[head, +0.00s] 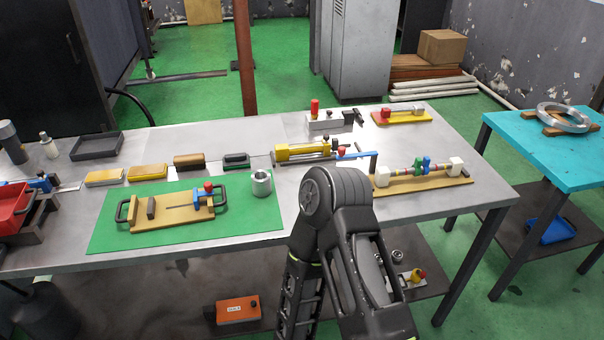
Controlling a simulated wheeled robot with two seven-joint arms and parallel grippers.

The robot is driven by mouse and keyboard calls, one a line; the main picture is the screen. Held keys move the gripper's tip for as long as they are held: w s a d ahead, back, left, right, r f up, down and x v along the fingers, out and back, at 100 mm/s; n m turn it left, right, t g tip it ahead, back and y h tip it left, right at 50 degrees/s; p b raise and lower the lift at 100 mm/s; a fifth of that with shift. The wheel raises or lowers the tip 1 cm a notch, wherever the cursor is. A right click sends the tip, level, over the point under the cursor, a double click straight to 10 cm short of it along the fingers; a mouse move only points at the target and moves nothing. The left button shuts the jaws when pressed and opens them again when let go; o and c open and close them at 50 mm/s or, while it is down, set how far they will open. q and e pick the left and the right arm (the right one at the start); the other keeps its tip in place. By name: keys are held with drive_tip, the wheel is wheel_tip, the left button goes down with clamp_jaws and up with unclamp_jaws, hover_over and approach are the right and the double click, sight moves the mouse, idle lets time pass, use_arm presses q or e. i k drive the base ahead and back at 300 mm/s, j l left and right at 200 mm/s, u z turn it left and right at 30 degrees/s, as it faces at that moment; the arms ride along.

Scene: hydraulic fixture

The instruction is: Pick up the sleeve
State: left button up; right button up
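A short silver metal sleeve (261,184) stands upright, its open end facing up, near the right end of the green mat (245,222) on the grey table. Left of it on the mat is a wooden fixture board (172,213) with black handles, a dark block and a blue and red clamp. The sleeve is apart from the board. A bent black arm of mine stands in front of the table, right of the sleeve. Neither of my grippers shows in the head view.
Behind the mat stand brushes or blocks (148,171), a yellow cylinder fixture (305,151) and a dark tray (97,145). Right of my arm is a wooden board with white blocks (425,180). An orange box (238,310) lies on the lower shelf. A teal table (545,150) stands right.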

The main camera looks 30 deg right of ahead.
sight(262, 182)
drive_tip(key=z, duration=0.85)
